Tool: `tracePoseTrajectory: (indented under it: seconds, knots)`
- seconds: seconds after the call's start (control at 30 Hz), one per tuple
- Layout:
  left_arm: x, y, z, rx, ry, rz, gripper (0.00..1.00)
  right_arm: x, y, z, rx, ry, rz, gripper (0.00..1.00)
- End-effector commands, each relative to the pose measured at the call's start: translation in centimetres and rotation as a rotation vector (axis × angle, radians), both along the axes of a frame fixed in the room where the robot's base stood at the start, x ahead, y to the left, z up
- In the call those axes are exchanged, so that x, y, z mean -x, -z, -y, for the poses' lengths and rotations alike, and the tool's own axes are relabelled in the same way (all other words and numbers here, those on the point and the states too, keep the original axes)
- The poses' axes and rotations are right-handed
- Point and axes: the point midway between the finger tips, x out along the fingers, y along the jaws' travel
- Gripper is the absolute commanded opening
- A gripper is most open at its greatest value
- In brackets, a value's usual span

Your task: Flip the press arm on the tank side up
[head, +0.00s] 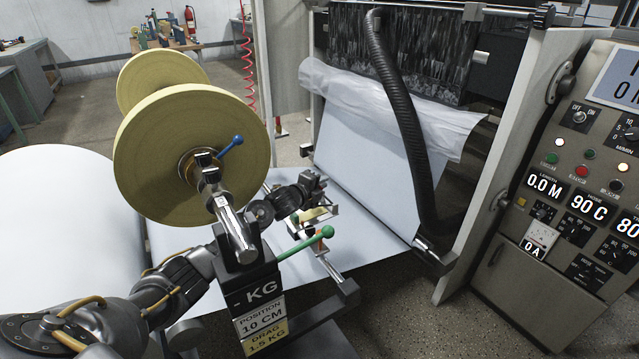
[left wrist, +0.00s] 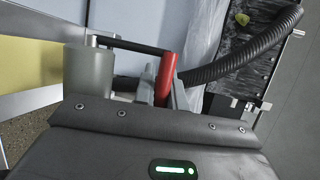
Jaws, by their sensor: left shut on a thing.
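My left arm reaches in from the left behind the post with the KG label. Its gripper (head: 316,188) is over the white sheet beside the roller frame. In the left wrist view, the gripper (left wrist: 164,94) is shut on a red handle (left wrist: 167,72). A dark bar (left wrist: 130,45) runs left from near the handle's top. The handle appears to belong to the press arm, but the lower part is hidden behind the gripper body. The handle is not clear in the head view. My right gripper is not in view.
A large yellow-edged roll (head: 150,150) and the KG post (head: 250,275) with a green-tipped lever (head: 326,232) stand close to my left arm. A black ribbed hose (head: 405,125) hangs before the coating machine. A control panel (head: 570,200) is at right.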

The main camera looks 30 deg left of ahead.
Motion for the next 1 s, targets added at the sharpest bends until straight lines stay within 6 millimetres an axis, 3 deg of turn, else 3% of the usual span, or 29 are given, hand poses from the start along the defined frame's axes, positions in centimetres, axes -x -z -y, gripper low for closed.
tracePoseTrajectory:
  seconds: [0.87, 0.9, 1.0]
  knots:
    - [0.15, 0.58, 0.47, -0.001, 0.009, -0.010, 0.00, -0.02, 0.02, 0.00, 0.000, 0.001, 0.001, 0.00]
    - [0.15, 0.59, 0.48, -0.001, 0.009, -0.010, 0.14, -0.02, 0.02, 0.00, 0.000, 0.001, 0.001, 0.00]
    - [0.13, 0.53, 0.42, -0.001, 0.008, -0.009, 0.27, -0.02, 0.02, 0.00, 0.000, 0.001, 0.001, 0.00]
